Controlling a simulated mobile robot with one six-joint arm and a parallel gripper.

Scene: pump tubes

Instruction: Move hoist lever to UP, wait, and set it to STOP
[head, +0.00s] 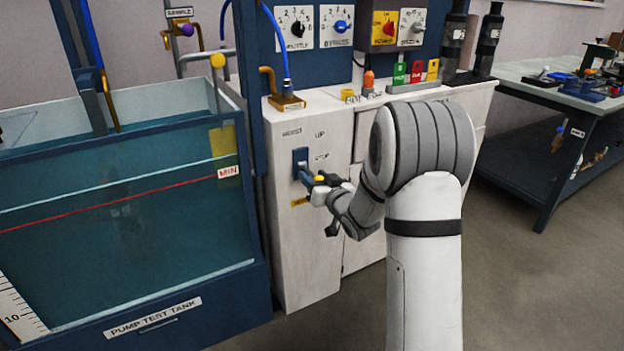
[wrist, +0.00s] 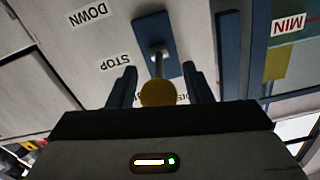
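The hoist lever has a blue plate (head: 300,160) on the front of the white cabinet and a yellow knob (head: 319,178) on its stalk. In the wrist view the yellow knob (wrist: 157,93) sits between the two blue fingers of my gripper (wrist: 160,88), with a narrow gap on each side. My gripper (head: 318,185) is open around the knob in the head view. The UP label (head: 320,134) and STOP label (head: 321,156) are right of the plate. The DOWN label (wrist: 89,13) shows in the wrist view. I cannot tell the lever's exact setting.
The pump test tank (head: 130,200) of water stands left of the white cabinet (head: 300,255). Above the cabinet are dials and a control box (head: 395,25). A workbench (head: 545,95) stands at right. The floor (head: 540,290) at right front is clear.

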